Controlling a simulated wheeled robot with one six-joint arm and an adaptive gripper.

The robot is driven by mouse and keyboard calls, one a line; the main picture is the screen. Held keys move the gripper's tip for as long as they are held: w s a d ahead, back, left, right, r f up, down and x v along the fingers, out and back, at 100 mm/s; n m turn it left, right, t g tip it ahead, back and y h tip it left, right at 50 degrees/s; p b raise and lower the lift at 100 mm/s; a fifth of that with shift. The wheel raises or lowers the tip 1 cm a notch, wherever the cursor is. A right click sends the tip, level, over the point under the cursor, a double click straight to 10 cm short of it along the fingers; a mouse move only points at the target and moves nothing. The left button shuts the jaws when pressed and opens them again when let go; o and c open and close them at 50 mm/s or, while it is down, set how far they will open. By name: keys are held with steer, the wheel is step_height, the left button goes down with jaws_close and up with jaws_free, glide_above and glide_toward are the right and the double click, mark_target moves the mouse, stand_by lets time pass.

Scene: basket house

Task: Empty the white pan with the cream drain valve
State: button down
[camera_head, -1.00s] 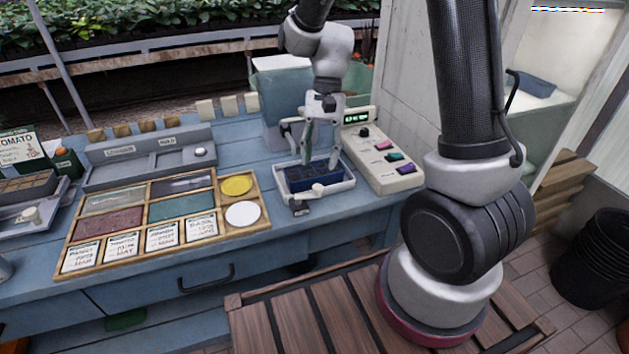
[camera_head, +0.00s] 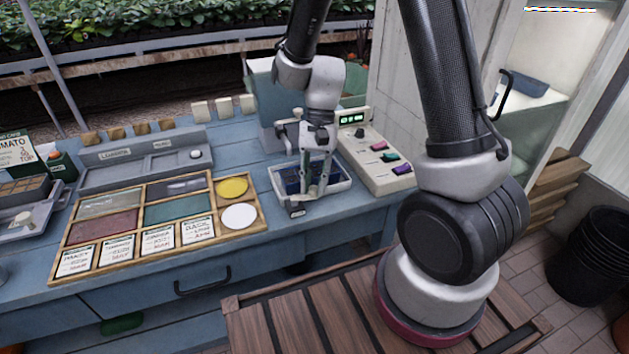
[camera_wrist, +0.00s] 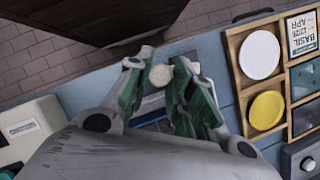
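The white pan (camera_head: 341,188) stands on the blue bench, with a dark blue tray (camera_head: 290,180) inside it. My gripper (camera_head: 316,195) points down over the pan's front side and hides part of it. In the wrist view the round cream valve knob (camera_wrist: 160,75) lies between the two green-padded fingertips of my gripper (camera_wrist: 160,66). The fingers are apart, one on each side of the knob, and I cannot tell whether they touch it. The head view does not show the knob clearly behind the fingers.
A control box (camera_head: 375,160) with coloured switches stands close to the pan's right. A wooden sorting tray (camera_head: 160,222) with cards and yellow and white discs lies to the left. A grey bin (camera_head: 270,95) stands behind. A wooden slatted platform (camera_head: 300,320) lies in front.

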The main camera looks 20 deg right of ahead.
steer(key=w+n+h, duration=0.1)
steer(key=n, duration=0.1)
steer(key=shift+w+n+g, duration=0.1)
steer(key=shift+n+g, duration=0.2)
steer(key=c, duration=1.2)
jaws_free()
steer(key=shift+c, duration=0.2)
steer(key=v, duration=1.2)
